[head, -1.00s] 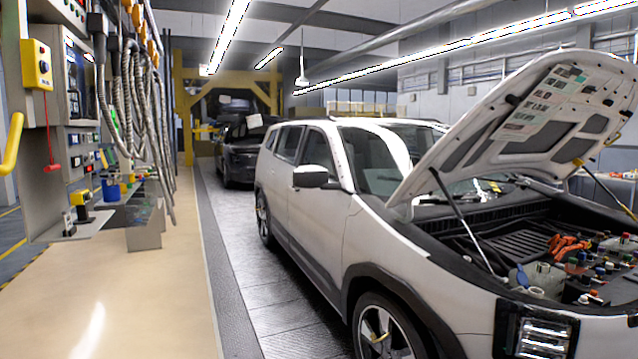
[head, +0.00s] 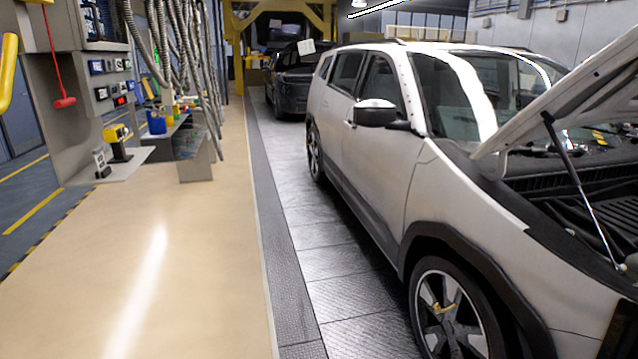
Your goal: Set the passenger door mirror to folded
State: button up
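The door mirror (head: 375,113) is on the near side of the white car (head: 385,165), at the front of the front door window. Its silver and black housing stands out from the door on a short dark arm, so it looks unfolded. The mirror on the car's far side is not visible. The car's hood is propped up at the right. My gripper does not show in this view.
A tan walkway (head: 160,250) runs clear along the left of the car, beside a dark textured strip (head: 275,230). A grey workstation (head: 70,100) with hanging hoses (head: 175,70) and tools stands at the left. A dark car (head: 290,80) stands behind.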

aim_at(370, 113)
jog(key=i, duration=0.65)
jog(key=i+z, duration=0.1)
jog(key=i, duration=0.55)
jog(key=i+j, duration=0.15)
jog(key=i, duration=0.5)
jog(key=i+z, duration=0.1)
jog(key=i, duration=0.5)
jog(key=i+j+z, duration=0.1)
jog(key=i, duration=0.55)
jog(key=j, duration=0.1)
